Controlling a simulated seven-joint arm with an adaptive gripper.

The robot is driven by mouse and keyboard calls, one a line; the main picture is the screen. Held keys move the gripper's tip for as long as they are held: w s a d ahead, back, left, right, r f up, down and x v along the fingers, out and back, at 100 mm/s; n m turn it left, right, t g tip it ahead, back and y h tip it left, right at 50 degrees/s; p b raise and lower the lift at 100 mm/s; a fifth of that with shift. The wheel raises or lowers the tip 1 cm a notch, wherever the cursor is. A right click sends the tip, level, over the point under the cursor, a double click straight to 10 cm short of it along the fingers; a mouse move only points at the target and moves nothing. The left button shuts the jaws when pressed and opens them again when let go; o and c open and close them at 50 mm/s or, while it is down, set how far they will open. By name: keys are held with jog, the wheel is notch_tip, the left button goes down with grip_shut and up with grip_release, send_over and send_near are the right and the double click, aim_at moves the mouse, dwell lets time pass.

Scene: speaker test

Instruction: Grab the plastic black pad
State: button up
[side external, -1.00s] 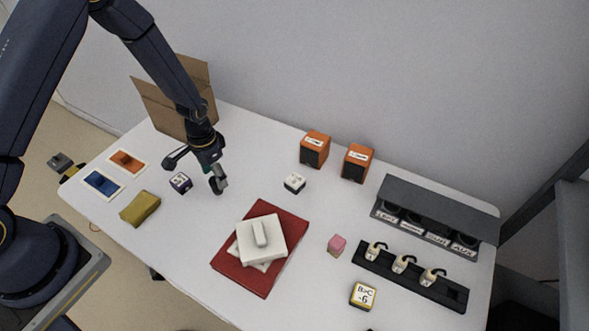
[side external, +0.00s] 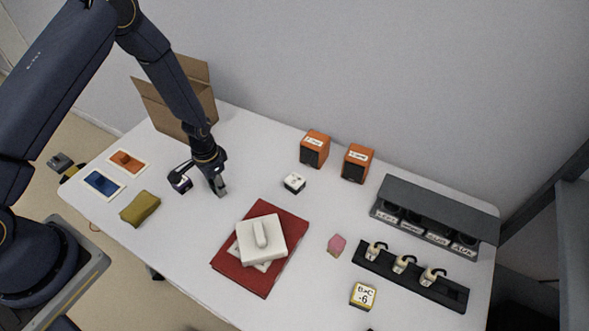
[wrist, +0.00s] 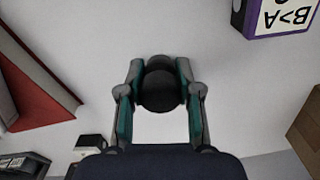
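My gripper (side external: 201,189) is low over the left part of the white table in the side external view, its fingers spread apart. In the wrist view my gripper (wrist: 159,68) has one finger on each side of a black rounded object (wrist: 162,92), which may be the black pad. I cannot tell whether the fingers touch it. No black pad shows clearly in the side external view; the gripper may hide it.
A dark lettered cube (side external: 180,186) is close beside the left finger; a purple-edged cube shows in the wrist view (wrist: 287,16). A yellow-olive block (side external: 140,208) lies nearer the edge. A red book (side external: 228,272) bears white items. A cardboard box (side external: 170,110) stands behind.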

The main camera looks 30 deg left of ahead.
grip_shut()
jog(key=shift+r, duration=0.1)
